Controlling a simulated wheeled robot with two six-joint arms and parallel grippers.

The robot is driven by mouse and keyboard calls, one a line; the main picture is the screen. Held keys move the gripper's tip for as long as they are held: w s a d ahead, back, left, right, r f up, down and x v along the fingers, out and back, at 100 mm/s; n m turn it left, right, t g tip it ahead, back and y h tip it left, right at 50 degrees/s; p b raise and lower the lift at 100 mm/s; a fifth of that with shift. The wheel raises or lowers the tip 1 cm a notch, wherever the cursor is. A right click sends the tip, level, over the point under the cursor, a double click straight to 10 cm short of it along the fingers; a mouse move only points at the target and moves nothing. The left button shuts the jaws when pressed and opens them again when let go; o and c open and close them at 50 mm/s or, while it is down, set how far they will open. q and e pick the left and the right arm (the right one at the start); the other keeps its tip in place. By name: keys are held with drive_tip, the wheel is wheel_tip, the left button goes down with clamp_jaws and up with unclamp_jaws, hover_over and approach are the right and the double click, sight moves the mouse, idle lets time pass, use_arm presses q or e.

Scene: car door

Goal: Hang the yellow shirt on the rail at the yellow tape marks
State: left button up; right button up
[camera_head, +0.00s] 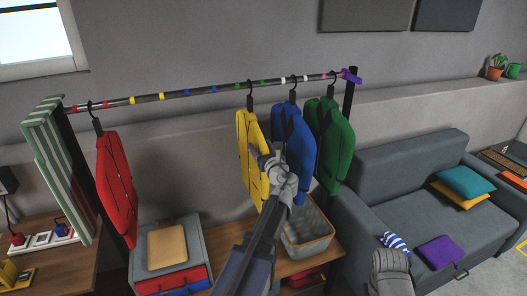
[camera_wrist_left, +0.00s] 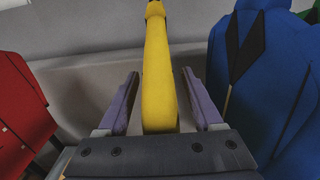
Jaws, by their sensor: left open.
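The yellow shirt (camera_head: 249,150) hangs by a dark hook from the rail (camera_head: 200,90), close to the green tape marks and left of the blue shirt. Two yellow tape marks (camera_head: 147,98) sit further left on the rail, with no hanger between them. My left gripper (camera_head: 268,163) is at the right side of the yellow shirt and partly covers it. In the left wrist view the yellow shirt (camera_wrist_left: 158,75) stands edge-on between the open fingers (camera_wrist_left: 160,100), with a gap on each side.
The blue shirt (camera_head: 294,140) hangs close to my left gripper, with the green shirt (camera_head: 335,145) beyond. The red shirt (camera_head: 115,185) hangs at the rail's left end. Below are a drawer box (camera_head: 190,235) and a grey bin (camera_head: 308,245). The rail between red and yellow shirts is free.

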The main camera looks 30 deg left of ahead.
use_arm(q)
drive_tip(key=shift+a, duration=0.1)
drive_tip(key=shift+c, duration=0.2)
clamp_jaws()
idle(0.4)
drive_tip(key=shift+r, duration=0.15)
drive_tip(key=shift+r+p, duration=0.25)
drive_tip(key=shift+p, duration=0.15)
drive_tip(key=shift+f, duration=0.2)
